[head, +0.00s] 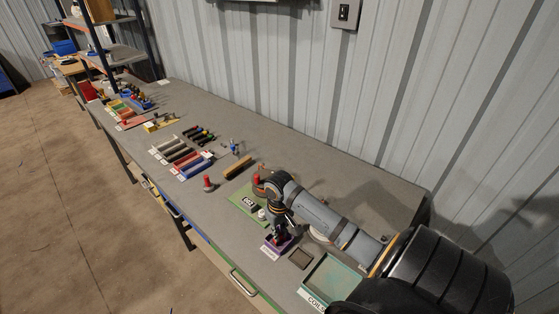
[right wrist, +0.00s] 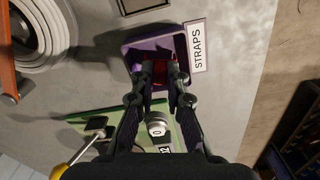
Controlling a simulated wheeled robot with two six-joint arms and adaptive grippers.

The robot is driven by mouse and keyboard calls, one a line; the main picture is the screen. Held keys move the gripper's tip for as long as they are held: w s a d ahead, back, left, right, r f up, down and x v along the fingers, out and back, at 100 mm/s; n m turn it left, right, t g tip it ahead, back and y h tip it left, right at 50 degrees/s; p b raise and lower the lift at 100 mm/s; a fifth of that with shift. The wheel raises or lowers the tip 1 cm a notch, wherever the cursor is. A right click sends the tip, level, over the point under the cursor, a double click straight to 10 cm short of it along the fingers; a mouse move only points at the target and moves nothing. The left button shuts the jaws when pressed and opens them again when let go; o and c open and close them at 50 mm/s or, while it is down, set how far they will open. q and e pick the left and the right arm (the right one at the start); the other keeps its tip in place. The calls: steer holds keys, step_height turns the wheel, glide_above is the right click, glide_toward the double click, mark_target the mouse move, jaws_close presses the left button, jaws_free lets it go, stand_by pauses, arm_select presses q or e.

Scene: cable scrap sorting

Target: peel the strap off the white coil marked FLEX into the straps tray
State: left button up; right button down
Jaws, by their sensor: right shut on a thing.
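The white coil (right wrist: 42,38) lies at the upper left of the right wrist view. In the head view only part of it (head: 319,236) shows beside my right arm, and no FLEX mark is readable. The purple straps tray (right wrist: 136,55), labelled STRAPS, is below my right gripper; it also shows in the head view (head: 268,243). My right gripper (right wrist: 160,84) is shut on a red strap (right wrist: 158,72), which shows between the fingertips over the tray. I cannot tell whether the strap touches the tray floor. My left gripper is not in view.
A green mat (head: 240,203) with a round metal piece (right wrist: 157,127) lies beside the straps tray. A teal tray (head: 340,264) labelled for coils stands at the front right, with a small dark tray (head: 300,258) next to it. Several coloured trays stand farther along the bench.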

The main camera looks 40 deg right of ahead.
steer(key=shift+f, duration=0.2)
steer(key=c, duration=1.3)
jaws_free()
steer(key=shift+r, duration=0.1)
step_height(320, 180, up, 7)
steer(key=p, duration=0.9)
